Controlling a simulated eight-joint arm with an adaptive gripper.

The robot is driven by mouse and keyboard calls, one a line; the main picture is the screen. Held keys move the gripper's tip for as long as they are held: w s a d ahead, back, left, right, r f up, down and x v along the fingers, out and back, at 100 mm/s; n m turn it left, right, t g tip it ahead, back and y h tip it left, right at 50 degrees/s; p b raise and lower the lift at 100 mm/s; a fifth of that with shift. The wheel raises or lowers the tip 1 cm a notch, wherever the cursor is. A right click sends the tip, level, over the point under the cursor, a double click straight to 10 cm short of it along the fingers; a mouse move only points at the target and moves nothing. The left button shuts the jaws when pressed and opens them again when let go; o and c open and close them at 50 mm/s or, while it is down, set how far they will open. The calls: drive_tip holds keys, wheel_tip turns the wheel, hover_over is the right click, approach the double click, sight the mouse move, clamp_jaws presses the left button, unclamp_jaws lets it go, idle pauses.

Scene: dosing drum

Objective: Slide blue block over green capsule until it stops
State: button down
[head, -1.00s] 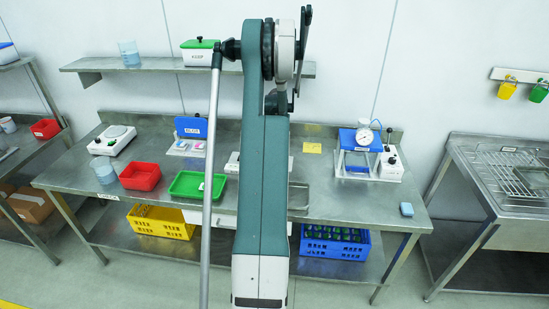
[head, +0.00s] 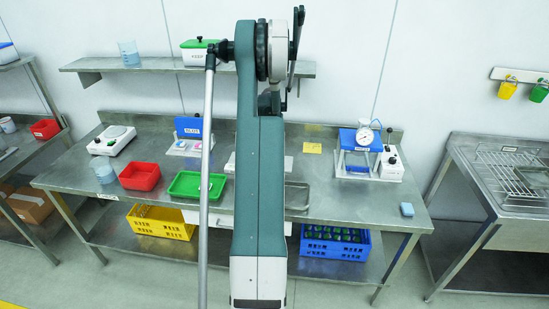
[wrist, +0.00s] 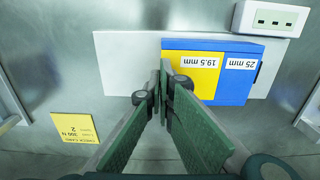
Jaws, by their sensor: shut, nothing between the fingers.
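A blue block (wrist: 232,88) labelled "25 mm" lies beside a yellow block (wrist: 190,66) labelled "19.5 mm". Both sit on a pale plate (wrist: 120,60) in the wrist view; in the head view, my arm hides them. My gripper (wrist: 164,92) is shut and empty, its green-padded fingers together at the near edge of the yellow block, left of the blue one. I cannot tell whether the fingertips touch either block. I cannot make out a green capsule in either view. The gripper is hidden behind my arm in the head view.
On the bench, a green tray (head: 183,196) stands left of my arm and a blue-topped press (head: 357,139) stands right.

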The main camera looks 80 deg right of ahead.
drive_tip(key=shift+w, duration=1.6)
drive_tip(key=shift+s+b, duration=0.2)
drive_tip(key=shift+b, duration=0.1)
drive_tip(key=shift+s, duration=0.5)
drive_tip(key=shift+s, duration=0.1)
drive_tip(key=shift+r, duration=0.15)
drive_tip(key=shift+r+p, duration=0.95)
drive_tip(key=shift+r, duration=2.9)
